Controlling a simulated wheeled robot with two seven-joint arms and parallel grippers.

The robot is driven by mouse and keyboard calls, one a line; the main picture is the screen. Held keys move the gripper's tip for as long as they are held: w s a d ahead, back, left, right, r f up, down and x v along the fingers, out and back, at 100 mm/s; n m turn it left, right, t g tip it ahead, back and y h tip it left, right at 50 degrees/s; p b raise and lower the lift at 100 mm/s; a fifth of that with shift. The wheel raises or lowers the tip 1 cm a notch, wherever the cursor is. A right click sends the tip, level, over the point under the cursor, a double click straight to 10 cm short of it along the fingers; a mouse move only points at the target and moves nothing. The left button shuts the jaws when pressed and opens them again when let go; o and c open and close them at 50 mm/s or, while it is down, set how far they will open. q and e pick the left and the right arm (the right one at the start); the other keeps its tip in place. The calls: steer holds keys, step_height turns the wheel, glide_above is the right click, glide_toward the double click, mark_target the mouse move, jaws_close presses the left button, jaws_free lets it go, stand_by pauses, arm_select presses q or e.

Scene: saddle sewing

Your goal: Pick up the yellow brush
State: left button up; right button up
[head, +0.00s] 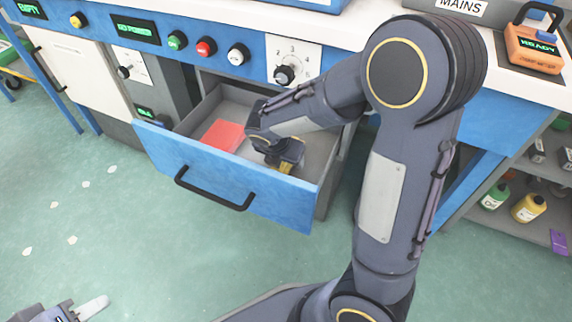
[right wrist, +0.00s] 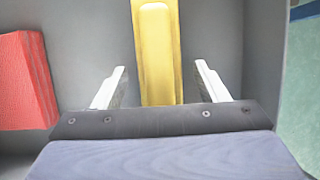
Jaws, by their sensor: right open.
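The yellow brush (right wrist: 156,55) lies in the open drawer (head: 215,172). In the right wrist view it runs lengthwise between the two pale fingers of my right gripper (right wrist: 155,88), with a gap on each side. The fingers are open and not touching it. In the head view my right arm reaches down into the drawer. Only a small bit of the yellow brush (head: 286,168) shows below the wrist there; the rest is hidden. My left gripper (head: 92,308) shows at the bottom left, over the floor, away from the drawer. Only one pale finger is clear.
A red block (head: 223,135) lies in the drawer, left of the brush; it also shows in the right wrist view (right wrist: 24,80). The drawer's side wall is close on the right. Bottles (head: 527,208) stand on a shelf at right.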

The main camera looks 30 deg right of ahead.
steer(key=shift+w+d+f, duration=0.15)
steer(key=shift+f, duration=0.35)
steer(key=shift+r, duration=0.1)
steer(key=c, duration=1.1)
steer(key=shift+r, duration=0.1)
steer(key=shift+c, duration=0.2)
